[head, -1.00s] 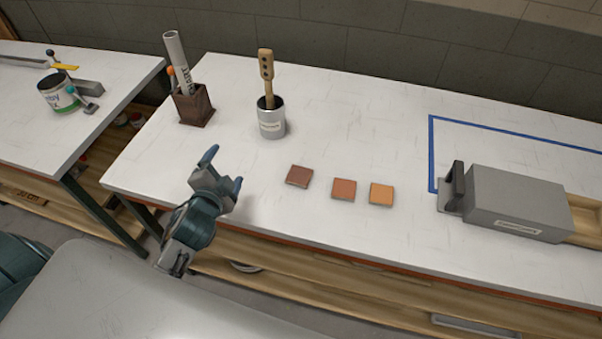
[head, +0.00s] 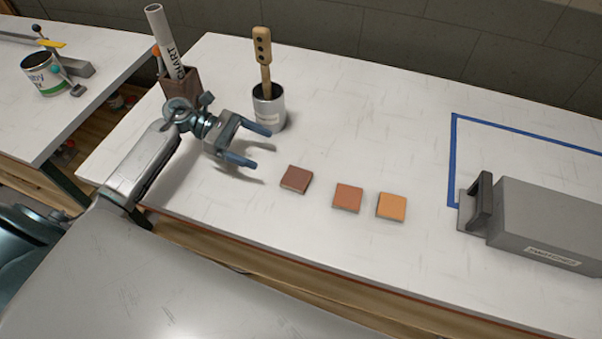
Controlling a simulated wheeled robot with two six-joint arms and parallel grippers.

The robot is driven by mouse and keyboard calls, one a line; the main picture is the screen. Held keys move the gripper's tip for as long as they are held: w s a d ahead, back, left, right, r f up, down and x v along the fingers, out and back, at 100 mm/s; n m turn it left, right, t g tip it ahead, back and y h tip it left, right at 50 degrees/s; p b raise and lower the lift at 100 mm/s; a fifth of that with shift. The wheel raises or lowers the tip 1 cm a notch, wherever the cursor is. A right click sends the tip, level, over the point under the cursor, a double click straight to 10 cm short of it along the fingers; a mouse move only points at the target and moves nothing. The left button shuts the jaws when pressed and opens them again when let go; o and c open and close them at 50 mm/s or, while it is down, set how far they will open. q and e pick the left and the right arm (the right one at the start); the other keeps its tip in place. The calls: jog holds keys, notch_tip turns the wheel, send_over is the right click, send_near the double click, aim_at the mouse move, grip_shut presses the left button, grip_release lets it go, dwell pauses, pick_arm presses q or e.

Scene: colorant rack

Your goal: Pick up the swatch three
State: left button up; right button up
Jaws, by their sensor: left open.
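Three small square swatches lie in a row on the white table: a dark brown swatch (head: 297,179), a reddish-brown swatch (head: 347,197) and an orange swatch (head: 391,206). No number can be read on them, so I cannot tell which is swatch three. My left gripper (head: 262,147) is open and empty, left of the dark brown swatch. Its two blue-tipped fingers point right, toward the swatches, and are apart from them. My right gripper does not show.
A metal cup (head: 268,107) with a wooden-handled tool (head: 263,60) stands just behind my left gripper. A brown holder (head: 181,86) with a rolled chart (head: 164,40) is at the left. A grey box (head: 545,225) with a dark handle and a blue tape outline (head: 453,150) are at the right.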

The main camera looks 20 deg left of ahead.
aim_at(289, 175)
pick_arm(q)
jog(key=shift+s+a+f+m+g+y, duration=0.15)
jog(key=shift+a+f+m+g+y, duration=0.15)
jog(key=shift+a+g, duration=0.2)
jog(key=shift+s+a+f+m+g+y, duration=0.1)
jog(key=shift+a+f+m+g+y, duration=0.1)
jog(key=shift+a+f+m+g, duration=0.25)
jog(key=shift+s+d, duration=0.1)
jog(key=shift+d, duration=0.05)
jog(key=p+x, duration=0.2)
jog(key=x, duration=0.3)
jog(key=p+x, duration=0.4)
jog(key=shift+d, duration=0.1)
jog(key=shift+d+f, duration=0.2)
jog(key=shift+d, duration=0.1)
jog(key=shift+d+f, duration=0.1)
jog(key=shift+f, duration=0.1)
jog(key=c, duration=0.9)
jog(key=shift+c, duration=0.9)
